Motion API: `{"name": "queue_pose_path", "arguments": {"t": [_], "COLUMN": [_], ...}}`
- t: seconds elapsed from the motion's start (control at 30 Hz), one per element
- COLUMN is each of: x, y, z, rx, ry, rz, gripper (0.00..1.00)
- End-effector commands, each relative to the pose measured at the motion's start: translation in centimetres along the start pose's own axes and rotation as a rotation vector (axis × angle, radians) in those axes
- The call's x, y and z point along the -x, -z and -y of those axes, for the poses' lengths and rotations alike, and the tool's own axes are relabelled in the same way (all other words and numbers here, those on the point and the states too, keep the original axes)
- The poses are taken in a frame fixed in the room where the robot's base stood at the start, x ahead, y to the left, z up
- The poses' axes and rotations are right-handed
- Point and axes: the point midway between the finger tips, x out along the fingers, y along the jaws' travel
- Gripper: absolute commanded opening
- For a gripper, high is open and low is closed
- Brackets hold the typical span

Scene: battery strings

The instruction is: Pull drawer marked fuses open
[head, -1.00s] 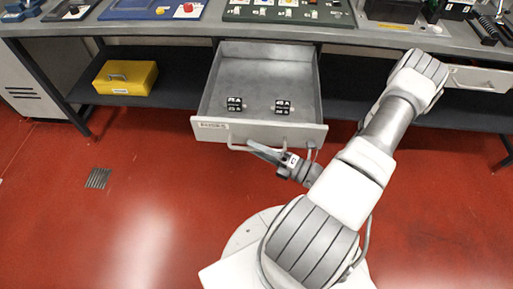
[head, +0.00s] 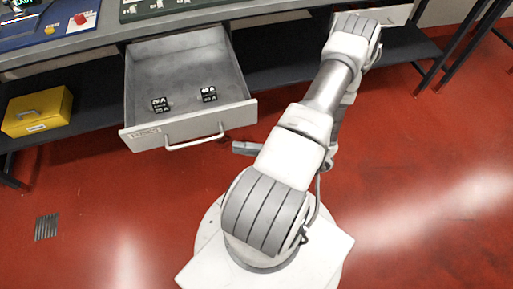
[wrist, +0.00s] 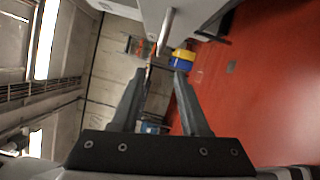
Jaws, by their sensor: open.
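The drawer (head: 240,110) hangs pulled well out from under the bench in the head view, with its inside showing. Its front has a bar handle (head: 195,137) and a small label (head: 145,138) too small to read. Two black blocks with white markings, (head: 160,104) and (head: 208,94), lie inside. My gripper (wrist: 161,74) is open and empty in the wrist view. The handle (wrist: 165,32) shows beyond and above the fingertips, apart from them. In the head view a finger shows right of the handle, below the drawer front; my arm hides most of the gripper.
A yellow box (head: 37,112) sits on the dark lower shelf at left. The bench top (head: 105,42) carries boards with parts. Bench legs stand at the upper right. The red floor (head: 420,170) is clear at right and in front.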

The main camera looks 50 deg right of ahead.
Motion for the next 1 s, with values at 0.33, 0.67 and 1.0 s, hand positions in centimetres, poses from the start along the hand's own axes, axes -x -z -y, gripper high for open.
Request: {"name": "queue_pose_path", "arguments": {"t": [0.33, 0.67, 1.0], "x": [3.9, 4.0, 3.8], "y": [0.0, 0.0, -0.1], "z": [0.0, 0.0, -0.3], "rx": [0.000, -0.001, 0.010], "ry": [0.000, 0.000, 0.002], "rz": [-0.001, -0.001, -0.014], "gripper": [0.45, 0.45, 0.45]}}
